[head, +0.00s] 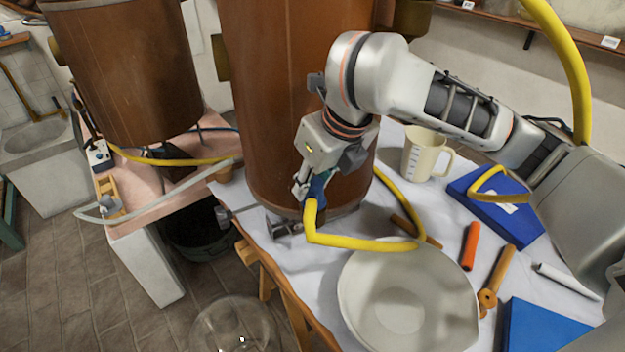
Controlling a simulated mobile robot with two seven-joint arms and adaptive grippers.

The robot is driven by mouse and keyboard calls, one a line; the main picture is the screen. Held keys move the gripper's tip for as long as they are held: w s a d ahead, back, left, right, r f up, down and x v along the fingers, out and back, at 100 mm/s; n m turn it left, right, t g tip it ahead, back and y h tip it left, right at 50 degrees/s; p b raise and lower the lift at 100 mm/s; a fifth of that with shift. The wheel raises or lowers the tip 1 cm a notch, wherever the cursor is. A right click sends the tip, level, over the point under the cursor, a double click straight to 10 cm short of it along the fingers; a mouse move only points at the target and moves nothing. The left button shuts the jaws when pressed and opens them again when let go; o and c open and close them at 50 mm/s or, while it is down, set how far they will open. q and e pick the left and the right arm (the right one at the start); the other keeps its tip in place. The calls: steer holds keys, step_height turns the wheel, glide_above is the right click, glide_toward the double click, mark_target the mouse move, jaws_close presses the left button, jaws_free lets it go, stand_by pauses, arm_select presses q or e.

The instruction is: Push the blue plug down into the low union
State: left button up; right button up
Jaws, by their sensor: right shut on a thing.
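My right gripper (308,188) comes in from the right and points down in front of the tall copper vessel (268,130). It is shut on the blue plug (317,187), which sits at the end of a yellow hose (360,243). The gripper partly hides the plug. A grey metal fitting (284,226) shows low at the vessel's foot, just below and left of the plug; it may be the low union. I cannot tell whether the plug touches it. My left gripper is not in view.
The yellow hose loops over a large pale bowl (450,300) on the white-covered table. A second copper vessel (125,70) stands at left.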

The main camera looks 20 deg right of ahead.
steer(key=shift+f, duration=0.2)
stand_by(0.5)
steer(key=o, duration=1.2)
